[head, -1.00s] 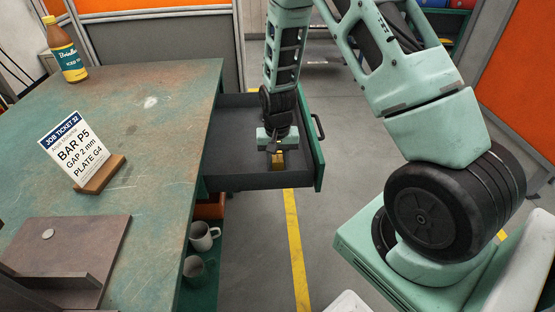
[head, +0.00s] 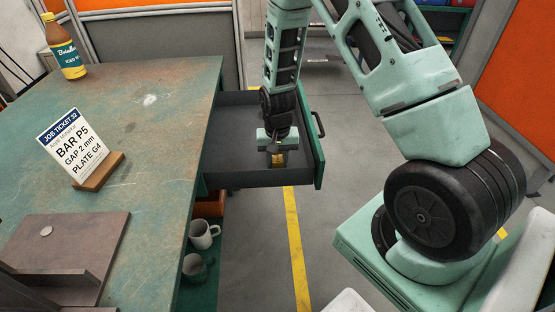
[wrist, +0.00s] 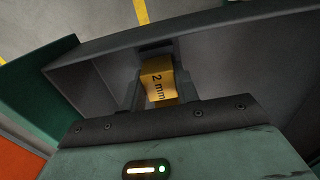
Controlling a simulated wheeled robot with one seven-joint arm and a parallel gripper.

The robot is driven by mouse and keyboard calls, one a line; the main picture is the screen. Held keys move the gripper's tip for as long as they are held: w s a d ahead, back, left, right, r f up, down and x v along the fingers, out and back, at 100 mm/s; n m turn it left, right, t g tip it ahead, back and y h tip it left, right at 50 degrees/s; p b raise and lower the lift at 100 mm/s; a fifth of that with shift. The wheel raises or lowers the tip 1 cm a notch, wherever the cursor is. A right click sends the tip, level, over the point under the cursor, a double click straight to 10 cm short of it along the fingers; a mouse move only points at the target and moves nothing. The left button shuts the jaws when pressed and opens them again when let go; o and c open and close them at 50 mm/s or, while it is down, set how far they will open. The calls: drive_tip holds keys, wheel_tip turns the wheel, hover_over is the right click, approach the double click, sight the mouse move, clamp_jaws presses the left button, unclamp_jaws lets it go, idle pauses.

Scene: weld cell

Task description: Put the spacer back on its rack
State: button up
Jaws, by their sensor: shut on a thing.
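The spacer (wrist: 158,82) is a small yellow block marked "2 mm" in the wrist view. The gripper points down inside the open drawer (head: 228,175) at the side of the workbench. I cannot tell whether the spacer touches the drawer floor. No rack can be made out in these frames.
Mugs (head: 203,235) stand on a shelf below. The drawer walls enclose my gripper closely.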

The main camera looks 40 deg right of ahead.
drive_tip(key=o, duration=1.1)
wheel_tip(320, 180, up, 17)
drive_tip(key=shift+r+p, duration=0.2)
drive_tip(key=shift+p, duration=1)
